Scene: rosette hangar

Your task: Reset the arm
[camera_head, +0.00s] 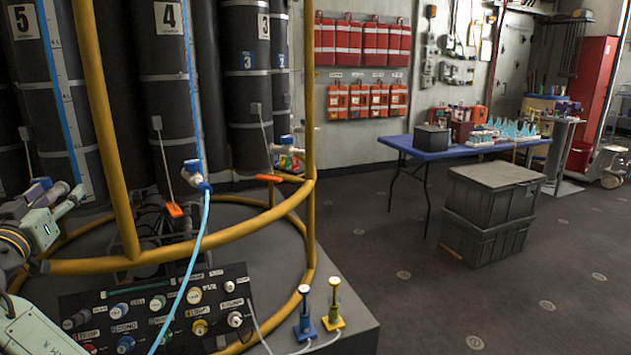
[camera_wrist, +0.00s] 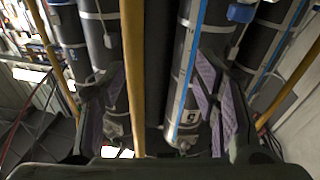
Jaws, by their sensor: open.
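My gripper (camera_wrist: 160,80) shows in the wrist view with its two purple-padded fingers spread apart, one on each side. The fingers are open and nothing is seen held between them. A yellow post (camera_wrist: 133,65) and a dark tank with a 5 label (camera_wrist: 188,75) appear behind the gap; I cannot tell how far off they are. In the head view, parts of my arm (camera_head: 28,325) show at the lower left edge, beside the yellow guard frame. My fingers cannot be made out in that view.
A curved yellow rail (camera_head: 225,238) and yellow posts stand before tall dark tanks (camera_head: 165,90). A control panel (camera_head: 160,312) with knobs and a light-blue hose (camera_head: 203,230) sits below. A blue table (camera_head: 450,152) and stacked grey crates (camera_head: 490,210) stand at right, with open floor around.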

